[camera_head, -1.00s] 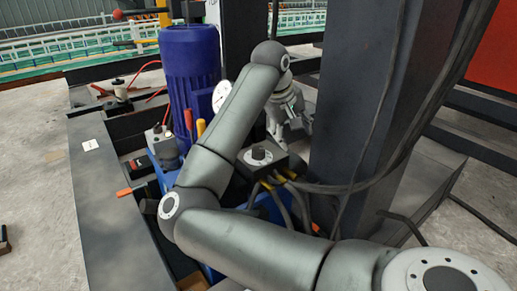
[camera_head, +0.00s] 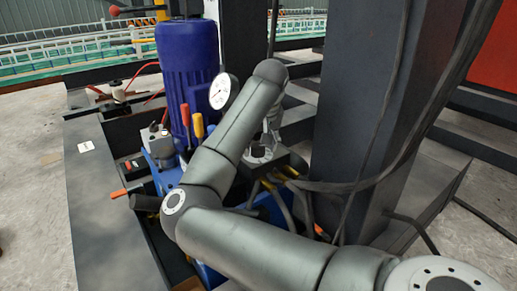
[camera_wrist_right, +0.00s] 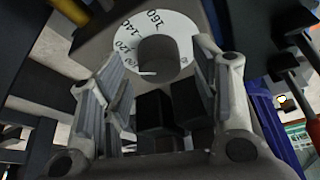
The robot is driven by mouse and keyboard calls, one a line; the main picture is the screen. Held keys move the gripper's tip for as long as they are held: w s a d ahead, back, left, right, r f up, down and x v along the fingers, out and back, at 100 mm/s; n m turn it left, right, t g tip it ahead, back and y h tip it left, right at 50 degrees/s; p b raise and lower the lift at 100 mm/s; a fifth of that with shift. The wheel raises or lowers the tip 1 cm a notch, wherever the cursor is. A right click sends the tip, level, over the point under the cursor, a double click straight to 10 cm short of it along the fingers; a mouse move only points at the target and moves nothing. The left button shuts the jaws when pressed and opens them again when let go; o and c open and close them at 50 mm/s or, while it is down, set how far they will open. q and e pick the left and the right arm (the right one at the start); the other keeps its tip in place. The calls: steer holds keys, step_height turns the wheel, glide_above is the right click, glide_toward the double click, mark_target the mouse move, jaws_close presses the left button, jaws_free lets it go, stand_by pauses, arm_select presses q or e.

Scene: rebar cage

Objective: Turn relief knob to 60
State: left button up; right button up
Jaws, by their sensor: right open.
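The relief knob is a dark round knob (camera_wrist_right: 158,54) on a white dial plate (camera_wrist_right: 182,30) printed with numbers such as 120, 140 and 160. In the head view its dark block (camera_head: 283,158) sits between the blue motor and the dark column, partly covered by my arm. In the right wrist view the open gripper (camera_wrist_right: 160,85) has one finger on each side of the knob, with nothing held. I cannot tell whether the fingers touch it. My left gripper is not in view.
A blue motor (camera_head: 187,75) and a pressure gauge (camera_head: 220,92) stand left of my arm. Red and yellow handles (camera_head: 198,126) are close by. A thick dark column (camera_head: 365,110) with cables (camera_head: 350,187) rises close on the right.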

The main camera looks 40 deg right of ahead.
steer(key=shift+w+d+f, duration=0.1)
steer(key=shift+w+f, duration=0.05)
steer(key=shift+f, duration=0.25)
steer(key=shift+c, duration=0.3)
steer(key=c, duration=0.9)
steer(key=shift+c, duration=0.2)
